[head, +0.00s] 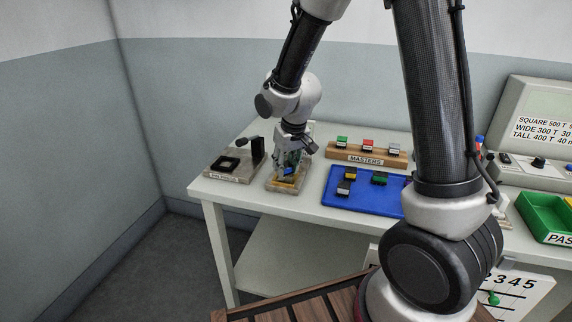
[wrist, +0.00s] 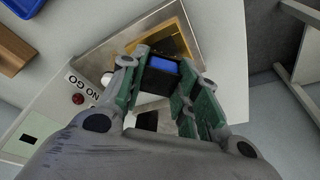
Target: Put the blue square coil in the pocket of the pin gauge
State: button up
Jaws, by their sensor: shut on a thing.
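My gripper (head: 290,168) points down over the pin gauge (head: 290,187). In the wrist view the green-padded fingers (wrist: 160,85) are shut on the blue square coil (wrist: 165,65), which has a blue top and black sides. The gauge also shows in the wrist view as a grey metal plate (wrist: 112,50) with a yellow-orange plate (wrist: 184,22) around a dark area just beyond the coil. The coil is at or just over this yellow part. I cannot tell whether it touches the pocket, since the coil and fingers cover part of it.
A fixture with a black square pad (head: 228,162) stands left of the gauge. To the right are the wooden MASTERS rack (head: 366,158) and a blue tray (head: 342,202) with several coils. A NO GO label (wrist: 83,86) and red lamp (wrist: 78,98) sit near the gauge.

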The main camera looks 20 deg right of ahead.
jog(key=shift+f, duration=0.1)
jog(key=shift+f, duration=0.15)
jog(key=o, duration=1.1)
jog(key=shift+r, duration=0.2)
jog(key=a+v, duration=0.1)
jog(key=v, duration=1.1)
jog(key=s+d+r+m, duration=0.1)
jog(key=s+d+r, duration=0.3)
jog(key=s+d, duration=0.3)
jog(key=s+d+r+m+t, duration=0.1)
jog(key=s+d+r, duration=0.3)
jog(key=s+d, duration=0.4)
jog(key=s, duration=0.7)
jog(key=shift+s+h, duration=0.2)
jog(key=shift+h, duration=0.1)
